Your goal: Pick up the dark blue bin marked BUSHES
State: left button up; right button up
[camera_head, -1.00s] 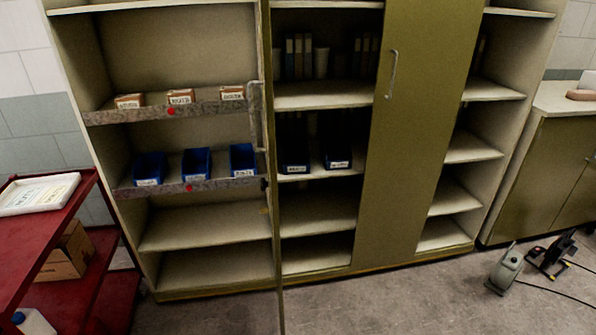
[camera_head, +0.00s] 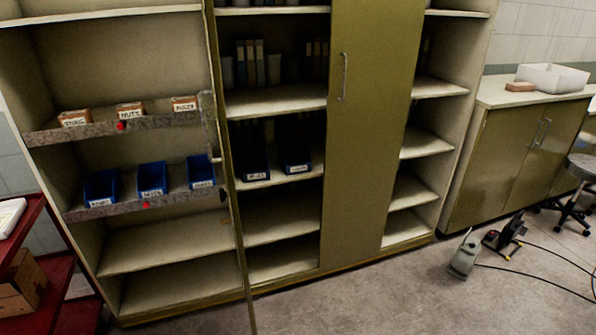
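Two dark blue bins stand on a middle shelf of the cabinet's centre section, a left one (camera_head: 256,168) and a right one (camera_head: 298,162). Each has a small white label too small to read. Three brighter blue bins stand on a shelf in the left section: one at left (camera_head: 101,187), one in the middle (camera_head: 152,178) and one at right (camera_head: 201,172). Their labels are also unclear, so I cannot tell which bin is marked BUSHES. Neither of my grippers is in view.
Small brown boxes, one marked NUTS (camera_head: 130,112), stand above the blue bins. An open door (camera_head: 230,200) juts out between the left and centre sections. A red cart (camera_head: 25,250) stands at left. A grey device (camera_head: 465,256) and cables lie on the floor at right.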

aim_at(294, 158)
jog(key=i+l+u, duration=0.1)
jog(key=i+l, duration=0.5)
jog(key=l, duration=0.25)
jog(key=i+l+u, duration=0.15)
jog(key=i+l, duration=0.15)
jog(key=l, duration=0.15)
